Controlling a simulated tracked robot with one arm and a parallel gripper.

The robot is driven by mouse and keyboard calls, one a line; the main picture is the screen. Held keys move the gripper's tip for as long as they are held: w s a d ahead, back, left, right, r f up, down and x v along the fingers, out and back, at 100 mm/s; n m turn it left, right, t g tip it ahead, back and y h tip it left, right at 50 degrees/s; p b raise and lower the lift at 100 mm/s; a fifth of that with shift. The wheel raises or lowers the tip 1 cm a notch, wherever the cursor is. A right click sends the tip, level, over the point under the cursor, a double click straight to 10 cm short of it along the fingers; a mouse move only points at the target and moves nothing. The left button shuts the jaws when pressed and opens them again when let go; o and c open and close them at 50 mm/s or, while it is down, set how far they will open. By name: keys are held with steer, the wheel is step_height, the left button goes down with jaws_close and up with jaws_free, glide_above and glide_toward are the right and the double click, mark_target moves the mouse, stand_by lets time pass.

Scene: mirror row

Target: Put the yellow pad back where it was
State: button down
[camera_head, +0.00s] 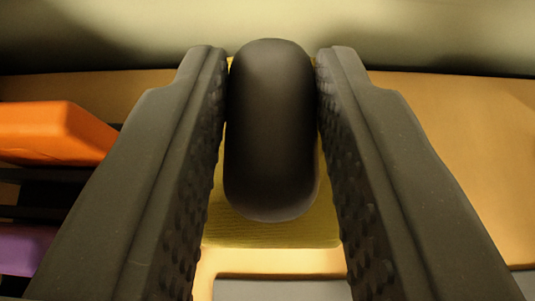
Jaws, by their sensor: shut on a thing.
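My gripper (272,62) is shut on a black rounded handle (271,130), with one ridged finger on each side of it. The yellow pad (272,234) shows below and just beside the handle, between the fingers. Its front part has a fine ribbed texture. The handle appears to belong to the pad, but the join is hidden. The fingers and the handle cover most of the pad, so I cannot tell whether it rests on the surface beneath or hangs above it.
An orange block (55,132) lies at the left, with a purple thing (25,250) below it among dark slots. A tan surface (470,130) is bare at the right. A pale greenish wall or panel (440,30) runs across the back. A grey area shows at the bottom.

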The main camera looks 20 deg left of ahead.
mark_target(279, 223)
step_height(279, 223, down, 4)
steer(key=shift+w+d+r+b, duration=0.1)
steer(key=shift+r+b, duration=0.05)
steer(key=shift+b, duration=0.25)
steer(key=shift+d+f+b, duration=0.1)
steer(key=shift+f+b, duration=0.45)
steer(key=shift+f, duration=1.35)
steer(key=shift+f, duration=0.1)
steer(key=c, duration=1.2)
jaws_free()
steer(key=shift+o, duration=0.2)
steer(key=shift+s+r, duration=0.2)
steer(key=p+v, duration=0.2)
steer(key=v, duration=1)
steer(key=shift+f, duration=0.1)
